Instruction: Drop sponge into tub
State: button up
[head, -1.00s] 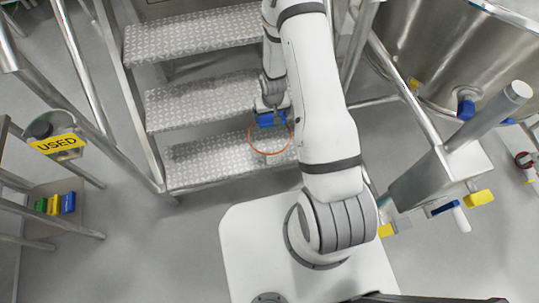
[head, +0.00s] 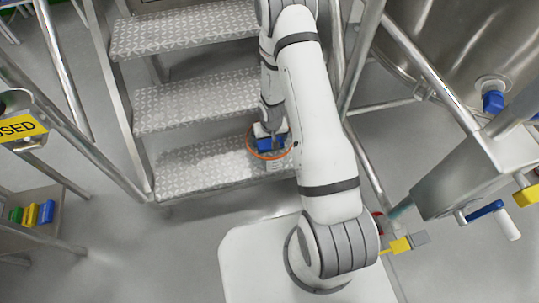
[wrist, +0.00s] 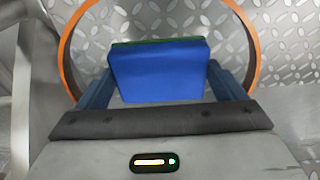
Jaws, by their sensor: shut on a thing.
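A blue sponge with a green edge (wrist: 158,70) is held between the jaws of my gripper (wrist: 160,85) in the wrist view. In the head view, my gripper (head: 270,142) hangs over the steps with the blue sponge (head: 266,145) at its end. The tub's inside is hardly visible.
An orange ring (head: 250,149) surrounds the gripper; I cannot tell what it belongs to. Metal steps (head: 190,105) with rails lie ahead. Green, yellow and blue blocks (head: 31,214) sit on a low shelf at left. A steel vessel (head: 440,45) stands at right.

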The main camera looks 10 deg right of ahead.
jog(key=shift+f+b, duration=2.55)
jog(key=shift+f, duration=0.75)
jog(key=shift+f, duration=0.15)
jog(key=o, duration=0.8)
jog(key=shift+c, duration=0.2)
